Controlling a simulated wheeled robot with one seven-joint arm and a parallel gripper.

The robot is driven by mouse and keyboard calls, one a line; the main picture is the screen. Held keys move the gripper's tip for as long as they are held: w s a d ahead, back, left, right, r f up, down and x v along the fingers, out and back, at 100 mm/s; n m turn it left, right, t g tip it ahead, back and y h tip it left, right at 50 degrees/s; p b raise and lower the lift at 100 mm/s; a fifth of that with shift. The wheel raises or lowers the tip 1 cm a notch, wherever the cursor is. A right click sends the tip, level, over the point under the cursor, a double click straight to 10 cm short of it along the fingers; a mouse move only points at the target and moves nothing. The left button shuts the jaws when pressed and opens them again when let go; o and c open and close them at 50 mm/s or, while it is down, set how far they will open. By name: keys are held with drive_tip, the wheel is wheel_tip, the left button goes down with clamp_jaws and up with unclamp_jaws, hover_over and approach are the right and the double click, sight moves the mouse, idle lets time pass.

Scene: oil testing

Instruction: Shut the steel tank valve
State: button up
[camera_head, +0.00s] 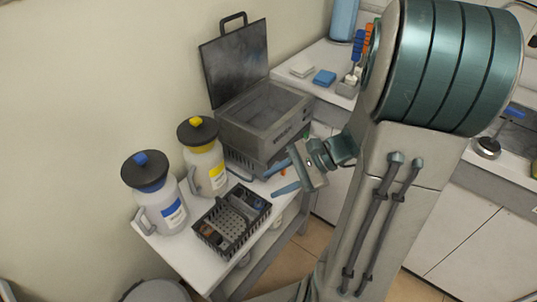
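The steel tank (242,134) is a grey box with its dark lid (235,62) raised, standing at the far end of the white side table. My gripper (277,180) is just in front of the tank's lower right side, its two teal fingers pointing left and spread apart. A small orange part (283,173) shows between the fingers. It may belong to the valve, but it is too small to tell. I cannot make out the valve's handle or its position. I see nothing held in the gripper.
A blue-labelled jug (173,213) and a yellow-labelled jug (208,168) stand left on the white table (188,257). A black basket (232,222) sits near its front edge. The counter (309,58) behind holds a blue block (325,77) and tools. My arm hides much of the right.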

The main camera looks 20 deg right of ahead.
drive_tip(key=w+d+f+m+t+y+b, duration=0.2)
drive_tip(key=w+d+f+m+t+b, duration=0.2)
drive_tip(key=d+f+m+t+b, duration=0.55)
drive_tip(key=m+t+h+b, duration=0.1)
drive_tip(key=m+t+h, duration=0.2)
drive_tip(key=m, duration=0.2)
approach(283, 175)
drive_tip(key=x, duration=0.3)
drive_tip(key=r+x, duration=0.1)
drive_tip(key=x, duration=0.3)
drive_tip(key=r+x, duration=0.1)
drive_tip(key=x, duration=0.2)
drive_tip(key=shift+w+d+r+b, duration=0.15)
drive_tip(key=shift+w+d+b, duration=0.05)
drive_tip(key=shift+w+b, duration=0.2)
clamp_jaws()
